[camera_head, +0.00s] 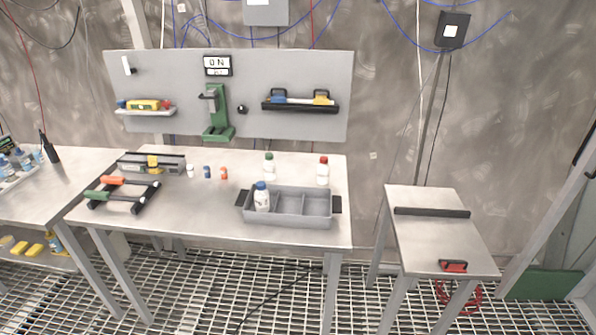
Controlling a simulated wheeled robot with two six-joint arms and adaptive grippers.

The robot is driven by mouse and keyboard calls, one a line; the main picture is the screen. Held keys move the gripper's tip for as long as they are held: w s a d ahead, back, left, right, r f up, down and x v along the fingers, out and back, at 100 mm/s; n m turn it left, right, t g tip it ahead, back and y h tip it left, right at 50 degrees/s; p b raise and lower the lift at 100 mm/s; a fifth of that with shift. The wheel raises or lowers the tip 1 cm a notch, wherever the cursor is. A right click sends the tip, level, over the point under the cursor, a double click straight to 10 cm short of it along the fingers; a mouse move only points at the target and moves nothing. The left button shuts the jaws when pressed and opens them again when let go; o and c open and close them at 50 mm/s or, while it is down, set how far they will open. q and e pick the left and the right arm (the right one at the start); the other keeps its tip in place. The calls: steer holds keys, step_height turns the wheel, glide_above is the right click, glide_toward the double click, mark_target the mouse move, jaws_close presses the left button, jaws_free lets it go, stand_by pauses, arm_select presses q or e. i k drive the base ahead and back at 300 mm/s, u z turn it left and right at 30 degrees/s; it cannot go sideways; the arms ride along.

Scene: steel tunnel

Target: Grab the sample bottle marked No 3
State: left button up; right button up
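Three white bottles show on the middle table (190,228). A bottle with a blue cap (262,200) stands in the left compartment of a grey divided tray (291,222). A bottle with a green cap (269,164) stands behind the tray. A bottle with a red cap (323,173) stands behind the tray's right end. All three look upright. Any number markings are too small to read, so I cannot tell which bottle is No 3. The tray's other compartments look empty. Neither of my grippers is in view.
Small white (190,171), blue (207,172) and orange (224,173) items stand left of the tray. A rack with coloured handles (124,194) lies farther left. A grey panel (305,70) and green stand (217,115) are behind. A small side table (440,235) is at right.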

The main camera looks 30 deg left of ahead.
mark_target(269, 166)
steer(key=z, duration=0.3)
steer(key=i, duration=1.2)
steer(key=u, duration=0.65)
